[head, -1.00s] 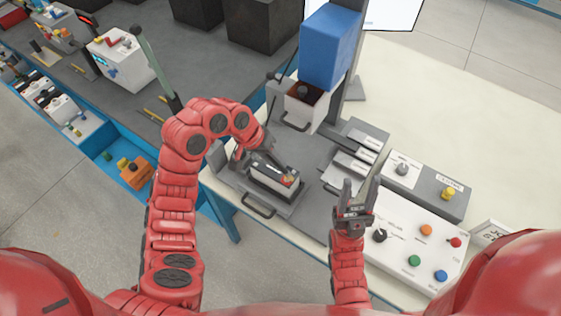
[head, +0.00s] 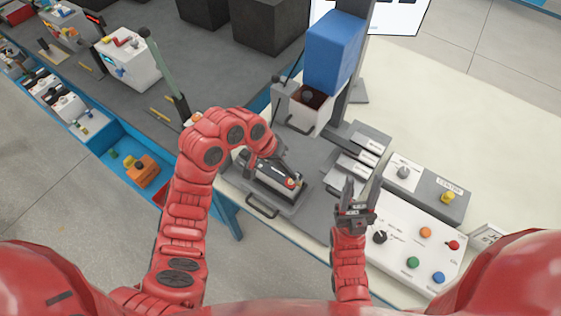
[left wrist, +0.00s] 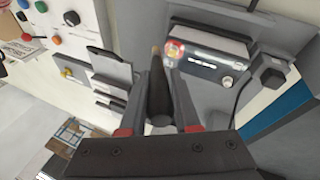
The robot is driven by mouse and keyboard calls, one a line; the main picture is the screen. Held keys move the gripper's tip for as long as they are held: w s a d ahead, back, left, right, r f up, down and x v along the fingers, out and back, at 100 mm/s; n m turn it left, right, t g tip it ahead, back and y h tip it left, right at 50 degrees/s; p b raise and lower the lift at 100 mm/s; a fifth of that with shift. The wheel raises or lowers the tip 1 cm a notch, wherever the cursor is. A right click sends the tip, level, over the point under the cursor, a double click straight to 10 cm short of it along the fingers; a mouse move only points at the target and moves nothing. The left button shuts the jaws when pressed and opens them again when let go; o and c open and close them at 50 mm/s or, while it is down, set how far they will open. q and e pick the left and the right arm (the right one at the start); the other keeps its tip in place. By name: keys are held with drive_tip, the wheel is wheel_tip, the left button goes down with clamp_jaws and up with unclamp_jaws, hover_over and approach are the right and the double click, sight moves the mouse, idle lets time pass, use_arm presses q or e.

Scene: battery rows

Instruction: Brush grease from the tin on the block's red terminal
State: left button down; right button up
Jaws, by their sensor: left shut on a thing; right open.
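The block (head: 266,181) is a dark-topped battery block with a pale front, sitting in a grey fixture. Its red terminal (head: 291,183) is at the right end; it also shows in the left wrist view (left wrist: 174,49). My left gripper (head: 280,156) is over the block and shut on a dark, tapered brush (left wrist: 159,96). My right gripper (head: 364,190) is open and empty, right of the fixture. I cannot make out the grease tin.
A press with a blue head (head: 333,52) stands behind the block. A white button panel (head: 405,245) and a grey switch box (head: 432,187) are at right. A blue tray (head: 122,158) with an orange box lies left. The cream tabletop at back right is clear.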

use_arm(q)
drive_tip(key=shift+d, duration=0.1)
wheel_tip(320, 180, up, 4)
drive_tip(key=p, duration=0.5)
drive_tip(key=shift+r, duration=1)
drive_tip(key=shift+r, duration=1.55)
